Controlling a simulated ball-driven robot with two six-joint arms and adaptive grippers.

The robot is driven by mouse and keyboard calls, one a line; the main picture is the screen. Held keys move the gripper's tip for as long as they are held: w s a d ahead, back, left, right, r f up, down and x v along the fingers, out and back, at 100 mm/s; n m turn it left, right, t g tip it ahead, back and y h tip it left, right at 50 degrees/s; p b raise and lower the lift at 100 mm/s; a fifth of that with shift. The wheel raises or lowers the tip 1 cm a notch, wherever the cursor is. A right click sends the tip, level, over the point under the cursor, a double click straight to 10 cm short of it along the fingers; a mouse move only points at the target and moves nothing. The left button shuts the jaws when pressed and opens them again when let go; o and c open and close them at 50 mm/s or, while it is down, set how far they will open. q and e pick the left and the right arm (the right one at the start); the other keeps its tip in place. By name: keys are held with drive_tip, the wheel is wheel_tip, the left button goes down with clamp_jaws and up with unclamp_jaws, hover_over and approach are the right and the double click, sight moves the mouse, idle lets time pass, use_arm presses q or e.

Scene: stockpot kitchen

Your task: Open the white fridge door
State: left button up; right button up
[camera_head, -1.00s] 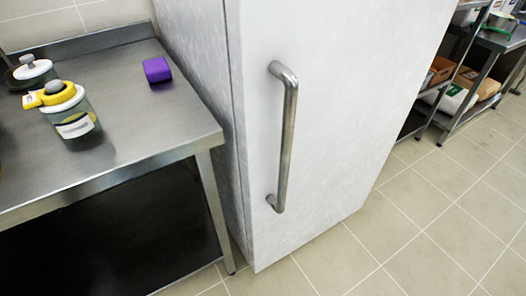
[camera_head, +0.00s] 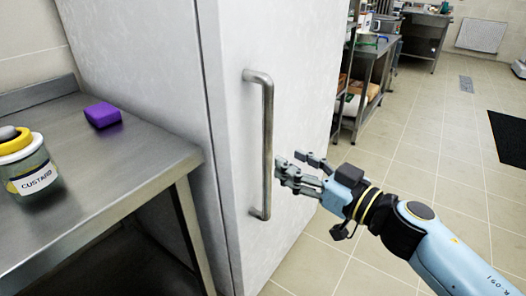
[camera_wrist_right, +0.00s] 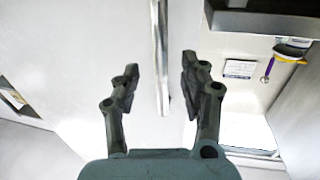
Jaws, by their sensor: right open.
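The white fridge (camera_head: 135,60) stands in the middle of the head view, and its door (camera_head: 228,190) is closed. A long vertical metal handle (camera_head: 267,150) is on the door. My right gripper (camera_head: 290,165) is open, just right of the handle in the head view, with its fingers pointing toward it. In the right wrist view the handle (camera_wrist_right: 160,55) shows ahead between the two open fingers (camera_wrist_right: 160,80); I see no contact. My left gripper is not in view.
A steel table (camera_head: 120,165) stands left of the fridge, holding a purple block (camera_head: 102,115) and a custard jar (camera_head: 34,172). Steel shelving (camera_head: 375,75) stands behind on the right. The tiled floor (camera_head: 430,150) at right is mostly clear.

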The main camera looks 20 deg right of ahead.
sight(271, 151)
drive_tip(key=x, duration=0.6)
drive_tip(key=shift+w+a+b, duration=0.15)
drive_tip(key=shift+w+b, duration=0.1)
drive_tip(key=shift+b, duration=0.1)
drive_tip(key=shift+w+a, duration=0.25)
drive_tip(key=shift+w, duration=0.2)
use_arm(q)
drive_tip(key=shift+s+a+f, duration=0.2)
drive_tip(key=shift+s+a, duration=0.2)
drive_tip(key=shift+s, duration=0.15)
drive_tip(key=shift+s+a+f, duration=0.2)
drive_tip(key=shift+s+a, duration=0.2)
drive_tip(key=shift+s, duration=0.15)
use_arm(e)
drive_tip(key=shift+w, duration=0.1)
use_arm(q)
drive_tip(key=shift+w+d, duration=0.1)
use_arm(e)
drive_tip(key=shift+c, duration=0.9)
clamp_jaws()
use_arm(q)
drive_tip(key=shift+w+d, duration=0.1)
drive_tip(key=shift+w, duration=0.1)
use_arm(e)
drive_tip(key=shift+f, duration=0.1)
